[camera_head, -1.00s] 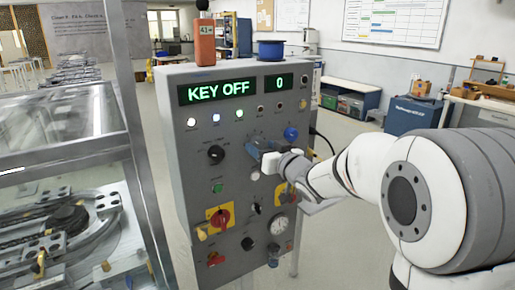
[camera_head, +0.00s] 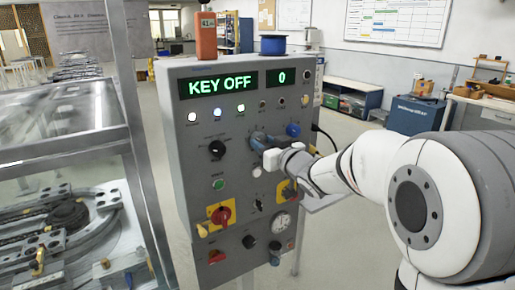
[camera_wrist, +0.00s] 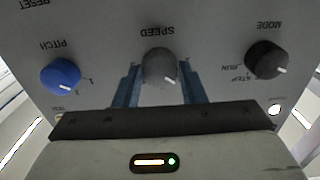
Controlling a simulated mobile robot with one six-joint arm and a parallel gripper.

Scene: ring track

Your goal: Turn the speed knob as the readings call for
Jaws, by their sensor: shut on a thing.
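The speed knob (camera_wrist: 160,66) is a grey round dial with a pale pointer line, under the upside-down label SPEED in the wrist view. My gripper (camera_wrist: 161,82) has its two blue fingers on either side of the knob, shut on it. In the head view my gripper (camera_head: 262,142) is against the right part of the grey control panel (camera_head: 185,150), hiding the knob. The green display (camera_head: 222,84) reads KEY OFF. The smaller display (camera_head: 281,76) reads 0.
A blue PITCH knob (camera_wrist: 61,77) and a black MODE knob (camera_wrist: 267,60) flank the gripper. A red switch on yellow (camera_head: 221,215) and a gauge (camera_head: 281,222) sit lower. An orange handset (camera_head: 206,38) and blue spool (camera_head: 272,46) stand on top.

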